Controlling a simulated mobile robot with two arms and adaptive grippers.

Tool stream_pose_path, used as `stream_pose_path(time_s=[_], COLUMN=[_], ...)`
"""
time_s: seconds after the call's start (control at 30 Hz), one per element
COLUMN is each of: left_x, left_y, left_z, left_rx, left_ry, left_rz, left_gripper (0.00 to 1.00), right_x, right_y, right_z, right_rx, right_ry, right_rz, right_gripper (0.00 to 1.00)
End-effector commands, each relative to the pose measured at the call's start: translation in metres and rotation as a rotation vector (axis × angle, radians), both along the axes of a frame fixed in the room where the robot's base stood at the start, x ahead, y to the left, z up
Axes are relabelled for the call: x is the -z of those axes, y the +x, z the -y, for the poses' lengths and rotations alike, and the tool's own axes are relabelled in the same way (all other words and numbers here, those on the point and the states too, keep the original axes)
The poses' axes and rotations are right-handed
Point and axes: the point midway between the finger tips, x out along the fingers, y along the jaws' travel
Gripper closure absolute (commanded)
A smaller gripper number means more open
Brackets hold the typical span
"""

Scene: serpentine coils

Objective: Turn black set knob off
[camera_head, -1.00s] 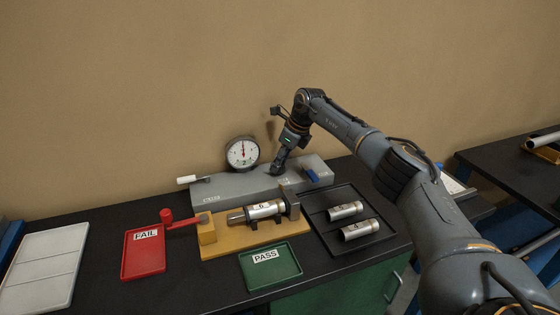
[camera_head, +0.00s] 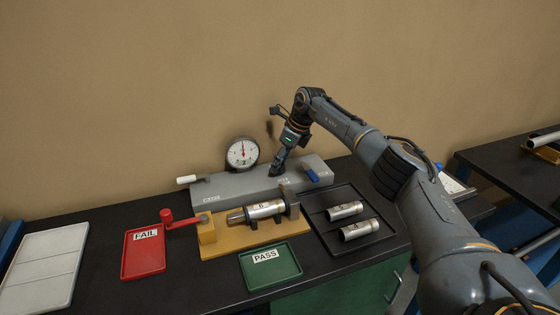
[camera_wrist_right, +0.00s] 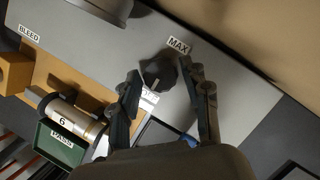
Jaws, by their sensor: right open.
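The black set knob (camera_wrist_right: 157,74) is on the grey panel box, between a MAX label (camera_wrist_right: 178,45) and another label partly hidden below it. A white mark shows on the knob. My right gripper (camera_wrist_right: 161,72) is open, with one finger on each side of the knob; I cannot tell whether they touch it. In the head view my right gripper (camera_head: 279,164) points down at the top of the grey box (camera_head: 238,187) and largely hides the knob. My left gripper is out of view.
In front are a yellow fixture holding a metal cylinder (camera_head: 265,209), a red FAIL tray (camera_head: 143,264) and a green PASS tray (camera_head: 270,280).

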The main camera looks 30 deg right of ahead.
Motion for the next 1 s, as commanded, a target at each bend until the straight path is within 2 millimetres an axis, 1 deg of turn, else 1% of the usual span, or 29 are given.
stream_pose_path(time_s=[0.07, 0.17, 0.5, 0.6, 0.7, 0.8, 1.0], left_x=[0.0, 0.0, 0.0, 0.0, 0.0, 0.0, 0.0], left_y=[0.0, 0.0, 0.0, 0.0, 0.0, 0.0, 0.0], left_z=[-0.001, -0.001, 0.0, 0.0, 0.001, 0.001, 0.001], left_rx=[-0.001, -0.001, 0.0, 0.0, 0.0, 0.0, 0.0], left_ry=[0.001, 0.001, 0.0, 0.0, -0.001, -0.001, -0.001], left_rz=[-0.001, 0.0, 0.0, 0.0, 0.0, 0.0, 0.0], left_gripper=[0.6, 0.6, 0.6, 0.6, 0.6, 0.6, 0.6], right_x=[-0.004, -0.016, -0.081, -0.095, -0.105, -0.109, -0.111], right_y=[-0.001, -0.004, -0.027, -0.032, -0.036, -0.038, -0.039], right_z=[0.001, 0.004, 0.019, 0.021, 0.023, 0.025, 0.025], right_rx=[0.0, 0.001, 0.001, 0.0, -0.001, 0.0, 0.0], right_ry=[0.0, -0.001, 0.0, 0.0, 0.0, 0.001, 0.0], right_rz=[0.001, 0.004, 0.005, 0.004, 0.002, 0.001, 0.0], right_gripper=[0.53, 0.53, 0.53, 0.53, 0.53, 0.53, 0.53])
